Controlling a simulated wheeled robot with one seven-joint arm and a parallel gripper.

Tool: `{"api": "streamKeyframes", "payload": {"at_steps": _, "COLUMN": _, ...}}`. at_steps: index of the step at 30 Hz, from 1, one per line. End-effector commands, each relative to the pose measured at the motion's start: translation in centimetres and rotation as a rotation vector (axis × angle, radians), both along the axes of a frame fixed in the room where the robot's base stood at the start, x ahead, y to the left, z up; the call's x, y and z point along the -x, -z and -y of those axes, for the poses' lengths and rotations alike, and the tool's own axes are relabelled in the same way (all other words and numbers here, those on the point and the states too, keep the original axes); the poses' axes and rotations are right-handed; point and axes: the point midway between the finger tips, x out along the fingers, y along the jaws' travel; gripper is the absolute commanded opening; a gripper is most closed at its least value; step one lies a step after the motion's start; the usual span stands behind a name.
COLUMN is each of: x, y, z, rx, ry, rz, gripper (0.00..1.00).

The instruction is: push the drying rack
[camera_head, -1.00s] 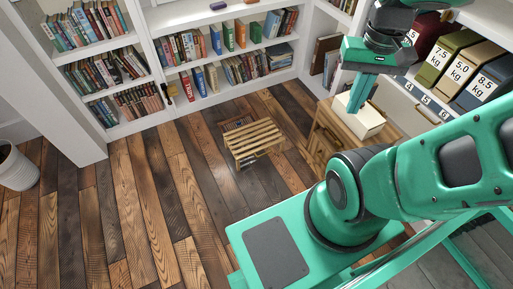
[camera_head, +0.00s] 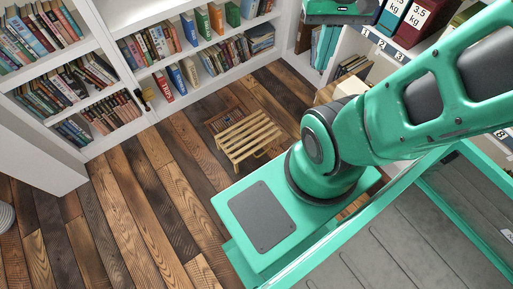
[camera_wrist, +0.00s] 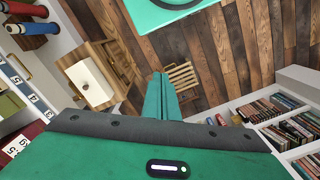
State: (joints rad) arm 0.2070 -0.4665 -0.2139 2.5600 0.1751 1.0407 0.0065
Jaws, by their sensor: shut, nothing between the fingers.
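The drying rack (camera_head: 247,138) is a low slatted wooden frame standing on the plank floor, left of my arm in the head view. It also shows in the wrist view (camera_wrist: 184,78), just right of and beyond my fingertips. My gripper (camera_wrist: 160,76) is shut and empty, its two teal fingers side by side. In the head view my gripper (camera_head: 326,50) is high up near the top edge, raised above the floor and apart from the rack. Part of the rack is hidden behind my fingers in the wrist view.
White bookshelves (camera_head: 150,82) run behind the rack. A small wooden cabinet (camera_wrist: 72,66) with a pale box (camera_wrist: 90,82) on top stands beside it, mostly hidden by my arm in the head view. Labelled binders (camera_head: 412,22) fill the right shelf. Floor left of the rack is clear.

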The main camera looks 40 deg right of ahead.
Motion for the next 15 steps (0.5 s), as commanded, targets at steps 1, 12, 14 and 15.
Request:
{"api": "streamKeyframes", "payload": {"at_steps": 1, "x": 0.0, "y": 0.0, "z": 0.0, "rx": 0.000, "ry": 0.000, "rz": 0.000, "gripper": 0.00}}
{"api": "streamKeyframes", "payload": {"at_steps": 12, "x": 0.3, "y": -0.4, "z": 0.4, "rx": 0.007, "ry": -0.007, "rz": 0.010, "gripper": 0.00}}
{"api": "streamKeyframes", "payload": {"at_steps": 14, "x": -0.8, "y": -0.1, "z": 0.8, "rx": 0.015, "ry": -0.017, "rz": 0.005, "gripper": 0.00}}
{"api": "streamKeyframes", "payload": {"at_steps": 15, "x": -1.7, "y": 0.1, "z": 1.1, "rx": 0.021, "ry": -0.025, "rz": 0.000, "gripper": 0.00}}
